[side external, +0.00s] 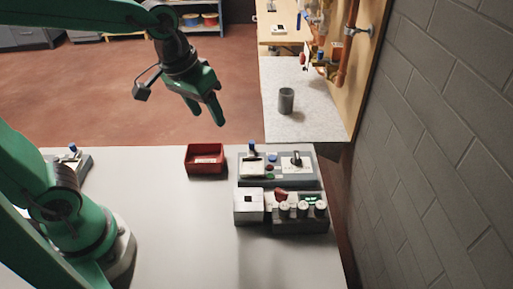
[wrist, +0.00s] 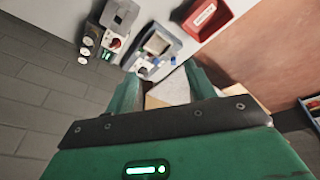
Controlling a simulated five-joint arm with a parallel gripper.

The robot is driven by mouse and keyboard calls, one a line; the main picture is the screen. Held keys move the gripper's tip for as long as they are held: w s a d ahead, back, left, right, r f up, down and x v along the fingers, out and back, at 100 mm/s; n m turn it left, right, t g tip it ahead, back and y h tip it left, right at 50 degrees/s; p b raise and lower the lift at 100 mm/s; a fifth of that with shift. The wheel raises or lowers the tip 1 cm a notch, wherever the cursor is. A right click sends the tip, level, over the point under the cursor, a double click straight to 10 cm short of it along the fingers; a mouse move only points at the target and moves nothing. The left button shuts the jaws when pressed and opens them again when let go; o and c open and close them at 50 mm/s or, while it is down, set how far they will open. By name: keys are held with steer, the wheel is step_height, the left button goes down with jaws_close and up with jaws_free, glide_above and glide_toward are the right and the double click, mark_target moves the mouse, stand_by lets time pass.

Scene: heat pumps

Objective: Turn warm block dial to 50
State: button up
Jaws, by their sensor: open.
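A block unit (side external: 248,207) stands on the near table, light grey with a dark square opening on top. A red dial (side external: 281,195) sits beside it, next to a small green display (side external: 310,198). In the wrist view the unit (wrist: 119,14), the red dial (wrist: 115,42) and the green display (wrist: 105,55) appear at the upper left. The dial's setting is too small to read. My gripper (side external: 209,117) is open and empty, raised well above and away from the unit; its fingers also show in the wrist view (wrist: 161,72).
Several white-topped round parts (side external: 302,210) stand in front of the display. Behind is a grey panel (side external: 262,182) with buttons and a black lever. A red bin (side external: 206,160) lies left of it. A dark cup (side external: 286,100) stands on the far table. A brick wall (side external: 440,130) is at right.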

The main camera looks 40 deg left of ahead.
steer(key=w+d+f+g, duration=0.2)
steer(key=w+d+f, duration=0.25)
steer(key=d, duration=0.25)
steer(key=n+g, duration=0.1)
steer(key=n, duration=0.1)
glide_above(282, 190)
steer(key=shift+y, duration=0.3)
step_height(282, 190, down, 7)
steer(key=shift+s+f, duration=0.1)
steer(key=shift+f, duration=0.2)
steer(key=shift+f, duration=0.1)
steer(key=shift+f, duration=3.8)
steer(key=c, duration=1)
